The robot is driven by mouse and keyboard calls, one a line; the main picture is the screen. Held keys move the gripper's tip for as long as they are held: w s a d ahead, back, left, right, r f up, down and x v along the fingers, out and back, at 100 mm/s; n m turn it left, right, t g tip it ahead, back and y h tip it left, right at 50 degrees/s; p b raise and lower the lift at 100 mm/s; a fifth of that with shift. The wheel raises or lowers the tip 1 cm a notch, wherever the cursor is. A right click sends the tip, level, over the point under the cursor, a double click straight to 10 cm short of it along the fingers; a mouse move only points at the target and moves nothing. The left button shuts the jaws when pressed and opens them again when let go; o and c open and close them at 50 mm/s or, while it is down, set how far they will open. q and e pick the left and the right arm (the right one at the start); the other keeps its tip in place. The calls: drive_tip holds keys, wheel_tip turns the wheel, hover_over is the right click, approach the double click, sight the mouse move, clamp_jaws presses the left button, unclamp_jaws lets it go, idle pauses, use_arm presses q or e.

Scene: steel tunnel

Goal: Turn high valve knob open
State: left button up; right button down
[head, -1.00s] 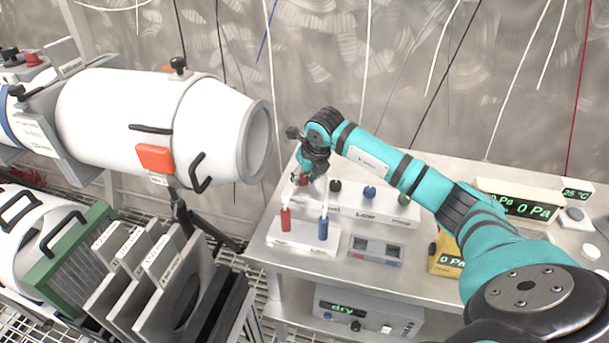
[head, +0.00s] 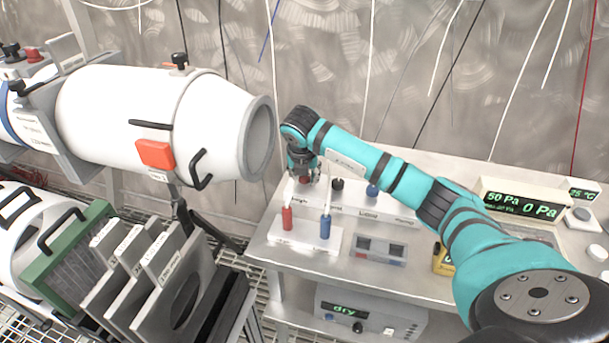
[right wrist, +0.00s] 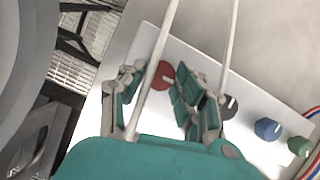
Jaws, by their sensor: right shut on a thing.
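The valve panel (head: 400,217) is a long white box on the steel table, with a row of coloured knobs. Its red knob (right wrist: 163,75), at the left end near the "High" label, shows between the fingers in the right wrist view. My right gripper (head: 304,174) reaches down over this end of the panel and is shut on the red knob; it also shows in the right wrist view (right wrist: 158,92). In the head view the gripper mostly hides the red knob. My left gripper is out of view.
A black knob (head: 337,184) and a blue knob (head: 373,189) stand just right of the gripper. A green knob (right wrist: 299,146) is farther along. In front stand a red handle (head: 287,219) and a blue handle (head: 325,227). A white cylinder (head: 150,110) is at left.

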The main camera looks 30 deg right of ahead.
drive_tip(key=shift+r, duration=0.1)
idle(0.3)
drive_tip(key=c, duration=0.9)
unclamp_jaws()
drive_tip(key=shift+c, duration=0.2)
drive_tip(key=v, duration=1.2)
